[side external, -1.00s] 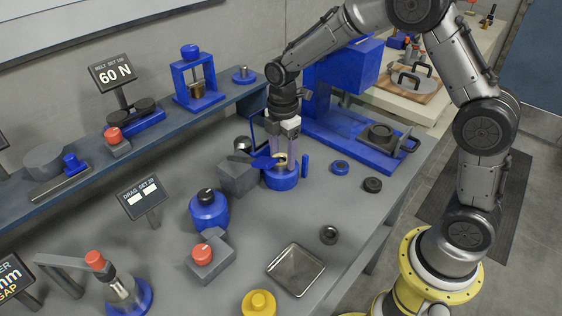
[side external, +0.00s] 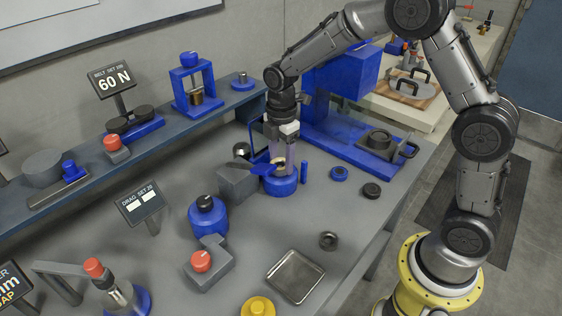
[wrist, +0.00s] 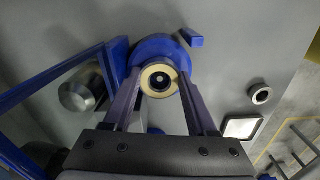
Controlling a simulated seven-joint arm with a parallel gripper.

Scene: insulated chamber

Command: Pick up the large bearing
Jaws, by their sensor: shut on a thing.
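A tan-faced ring with a dark centre (wrist: 160,80) sits between my two fingers in the wrist view; it looks like the large bearing. My gripper (side external: 281,161) points down over a round blue base (side external: 282,186) and is shut on this ring. In the side view only a small tan part of the ring (side external: 279,160) shows between the fingers. The blue base (wrist: 160,48) also shows around and behind the ring in the wrist view. I cannot tell whether the ring still touches the base.
A blue press (side external: 345,100) stands behind. A blue ring (side external: 339,173), a black ring (side external: 371,190), a grey ring (side external: 328,240) and a metal tray (side external: 295,276) lie right and in front.

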